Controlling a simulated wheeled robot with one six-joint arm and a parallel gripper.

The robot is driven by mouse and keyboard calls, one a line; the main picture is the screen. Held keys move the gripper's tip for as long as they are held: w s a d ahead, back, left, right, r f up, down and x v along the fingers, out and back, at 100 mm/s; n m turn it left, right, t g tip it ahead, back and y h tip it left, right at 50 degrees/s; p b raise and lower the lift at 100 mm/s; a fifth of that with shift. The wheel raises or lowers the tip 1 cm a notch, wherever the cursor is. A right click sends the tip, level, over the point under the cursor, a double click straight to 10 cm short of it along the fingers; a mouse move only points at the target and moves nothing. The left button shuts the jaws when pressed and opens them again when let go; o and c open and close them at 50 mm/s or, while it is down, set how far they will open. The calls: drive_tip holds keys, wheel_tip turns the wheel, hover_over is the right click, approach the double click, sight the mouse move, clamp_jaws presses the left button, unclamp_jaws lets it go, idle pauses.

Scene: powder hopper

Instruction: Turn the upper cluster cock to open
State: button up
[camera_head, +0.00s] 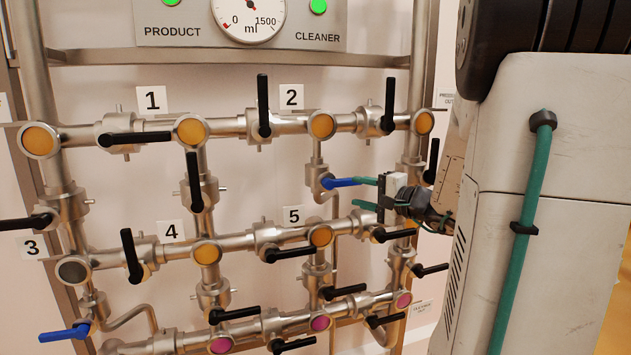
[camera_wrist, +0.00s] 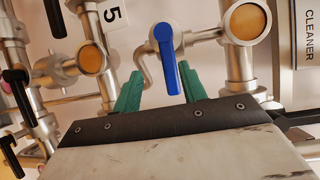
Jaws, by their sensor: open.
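The upper cock has a blue lever handle (camera_head: 340,182) on a small steel valve body below the pipe junction near label 2. The handle points right, roughly level, across the vertical pipe. My gripper (camera_head: 356,192) is open, its two green fingers reaching left toward the cock. In the wrist view the blue handle (camera_wrist: 169,62) lies between the fingers, nearer the right one, and points down toward the palm. Contact with a finger cannot be told. A second blue lever (camera_head: 65,332) sits at the lower left.
Several black lever handles surround the gripper; one (camera_head: 433,160) stands upright just right of it, another (camera_head: 392,235) lies below. Steel pipes with orange caps (camera_head: 321,125) run close by. A gauge panel (camera_head: 240,25) is above, and label 5 (camera_head: 293,216) lower left.

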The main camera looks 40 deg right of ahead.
sight(347, 180)
drive_tip(key=shift+d+r+m+h, duration=0.15)
drive_tip(key=shift+d+h, duration=0.05)
drive_tip(key=shift+d, duration=0.3)
drive_tip(key=shift+d+r+m+h, duration=0.1)
drive_tip(key=shift+d+m+h, duration=0.1)
drive_tip(key=shift+d, duration=0.3)
drive_tip(key=shift+t+h, duration=0.3)
drive_tip(key=w, duration=0.7)
drive_tip(key=shift+w+d+r, duration=0.1)
drive_tip(key=shift+w+r, duration=0.05)
drive_tip(key=shift+w, duration=0.25)
clamp_jaws()
